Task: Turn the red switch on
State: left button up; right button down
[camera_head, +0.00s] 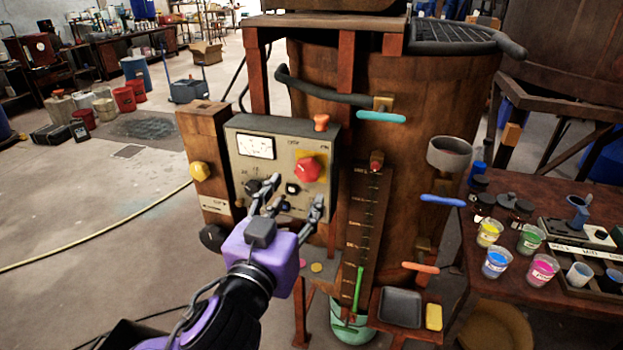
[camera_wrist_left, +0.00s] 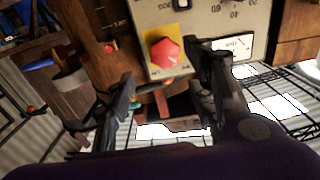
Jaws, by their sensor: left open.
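The red switch (camera_head: 307,169) is a faceted knob on a yellow plate on the grey control panel (camera_head: 240,150). Small labels sit above it, the right one apparently reading ON; I cannot tell where the knob points. My left gripper (camera_head: 292,200) is open and empty, its fingers pointing at the panel just below the switch. In the left wrist view the red switch (camera_wrist_left: 165,52) shows beyond and between the spread fingers of the left gripper (camera_wrist_left: 167,78), with no visible contact. My right gripper is out of view.
The panel also carries a dial meter (camera_head: 255,146), a black knob (camera_head: 252,187) and an orange button (camera_head: 321,122). A yellow knob (camera_head: 200,171) is on the post at left. A wooden vat (camera_head: 410,150) with coloured handles stands at right, beside a table (camera_head: 475,235) of paint cups.

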aim_at(308, 174)
pick_arm(q)
jog(key=x, duration=0.7)
jog(key=shift+w+a+f+p, duration=0.1)
jog(key=shift+w+a+p, duration=0.1)
jog(key=shift+w+p, duration=0.1)
jog(key=c, duration=1.1)
